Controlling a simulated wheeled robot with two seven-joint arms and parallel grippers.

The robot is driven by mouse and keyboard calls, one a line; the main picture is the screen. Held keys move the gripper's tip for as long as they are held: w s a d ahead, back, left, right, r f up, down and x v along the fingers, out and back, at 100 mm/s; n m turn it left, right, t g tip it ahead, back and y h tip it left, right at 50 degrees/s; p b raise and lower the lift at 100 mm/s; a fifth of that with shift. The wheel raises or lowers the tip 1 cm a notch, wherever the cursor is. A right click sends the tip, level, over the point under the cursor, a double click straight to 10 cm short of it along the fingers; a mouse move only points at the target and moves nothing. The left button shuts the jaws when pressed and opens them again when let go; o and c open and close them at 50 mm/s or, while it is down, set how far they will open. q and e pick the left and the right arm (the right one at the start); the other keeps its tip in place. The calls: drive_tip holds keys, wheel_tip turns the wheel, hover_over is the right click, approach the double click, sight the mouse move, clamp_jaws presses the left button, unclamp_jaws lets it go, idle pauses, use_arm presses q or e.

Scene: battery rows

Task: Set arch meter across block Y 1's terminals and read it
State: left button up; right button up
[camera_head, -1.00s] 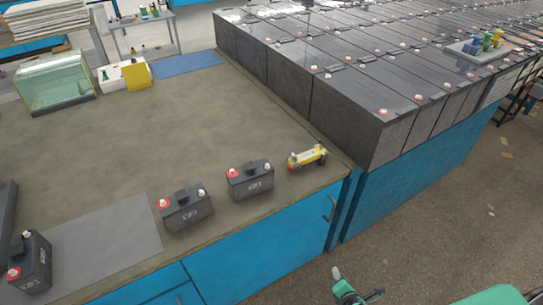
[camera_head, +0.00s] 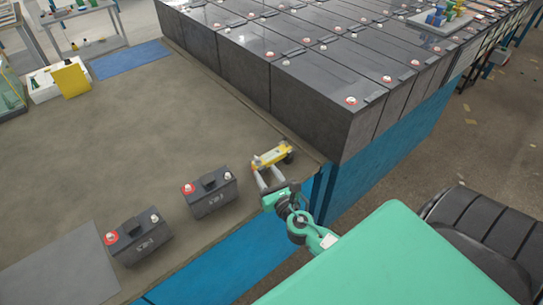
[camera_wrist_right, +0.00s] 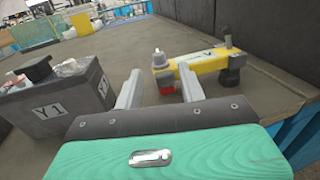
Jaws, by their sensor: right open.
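The arch meter (camera_head: 270,155) is a yellow bar with dark feet, standing near the bench's right corner. In the right wrist view the meter (camera_wrist_right: 205,62) shows a small screen, a red part and a grey peg. My right gripper (camera_head: 266,174) is open, its fingers pointing at the meter; in the wrist view the fingertips (camera_wrist_right: 160,78) are at its near side, not closed on it. Block Y 1 (camera_wrist_right: 62,108) is a dark battery left of the gripper; in the head view it appears to be the block (camera_head: 211,197) nearest the meter, with red and white terminals. My left gripper is not in view.
Another dark block (camera_head: 140,238) stands farther left, beside a grey mat (camera_head: 62,270). A wall of tall dark batteries (camera_head: 300,95) closes the bench's right side. The bench middle is clear.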

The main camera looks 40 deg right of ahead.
sight(259, 162)
drive_tip(key=shift+w+d+p, duration=0.15)
drive_tip(key=shift+w+p, duration=0.05)
drive_tip(key=shift+w, duration=1)
drive_tip(key=shift+w+d+p, duration=0.15)
drive_tip(key=shift+w+d, duration=0.05)
drive_tip(key=shift+w, duration=0.95)
drive_tip(key=shift+w+d+p, duration=0.15)
drive_tip(key=shift+w+p, duration=0.05)
drive_tip(key=shift+w, duration=1)
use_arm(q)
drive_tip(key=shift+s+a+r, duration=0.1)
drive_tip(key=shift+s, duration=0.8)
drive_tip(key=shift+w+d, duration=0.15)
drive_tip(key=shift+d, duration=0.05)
use_arm(e)
clamp_jaws()
